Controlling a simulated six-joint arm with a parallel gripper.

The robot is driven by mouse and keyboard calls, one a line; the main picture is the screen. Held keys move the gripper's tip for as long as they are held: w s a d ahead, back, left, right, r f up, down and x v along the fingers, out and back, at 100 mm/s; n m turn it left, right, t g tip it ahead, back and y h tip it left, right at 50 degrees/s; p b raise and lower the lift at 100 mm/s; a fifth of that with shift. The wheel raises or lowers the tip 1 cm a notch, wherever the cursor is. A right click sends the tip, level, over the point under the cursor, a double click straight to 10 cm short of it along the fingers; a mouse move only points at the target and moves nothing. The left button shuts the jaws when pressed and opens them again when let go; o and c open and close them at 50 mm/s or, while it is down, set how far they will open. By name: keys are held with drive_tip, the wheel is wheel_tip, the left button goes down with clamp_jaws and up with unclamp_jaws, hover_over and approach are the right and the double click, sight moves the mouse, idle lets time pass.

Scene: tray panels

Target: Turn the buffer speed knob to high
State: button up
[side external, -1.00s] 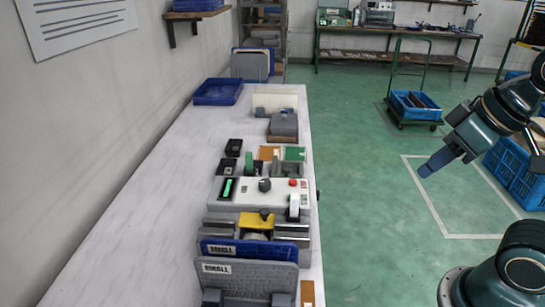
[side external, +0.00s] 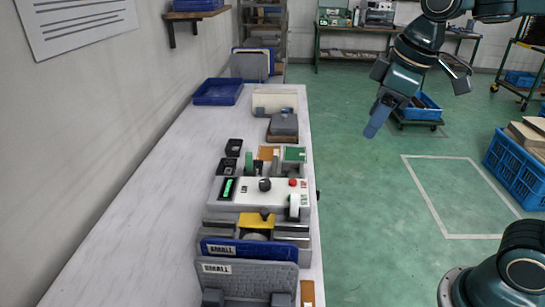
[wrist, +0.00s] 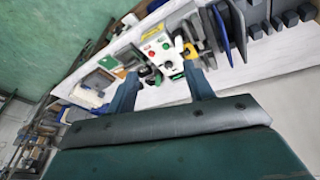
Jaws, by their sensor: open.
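The buffer speed knob appears to be the round dark knob (side external: 264,185) on top of a white control box (side external: 250,205) on the bench. Its pointer direction is too small to tell. My gripper (side external: 376,124) is in the air right of the bench, well apart from the box, fingers angled down. In the wrist view my gripper (wrist: 162,69) is open and empty, with the white box (wrist: 147,42) beyond its fingertips and a dark knob (wrist: 168,66) between them.
A blue tray (side external: 218,91) is at the bench's back. The bench's left side is clear.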

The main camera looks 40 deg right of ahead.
drive_tip(key=w+a+f+n+g, duration=0.25)
drive_tip(key=w+n, duration=0.25)
drive_tip(key=w, duration=0.8)
drive_tip(key=n, duration=0.4)
hover_over(265, 182)
wheel_tip(265, 182, down, 8)
drive_tip(key=shift+s+g, duration=0.15)
drive_tip(key=shift+g, duration=0.3)
drive_tip(key=shift+f, duration=0.15)
drive_tip(key=f, duration=1.3)
drive_tip(key=shift+w+f, duration=0.2)
drive_tip(key=shift+f, duration=0.1)
drive_tip(key=c, duration=1)
drive_tip(key=shift+o, duration=0.2)
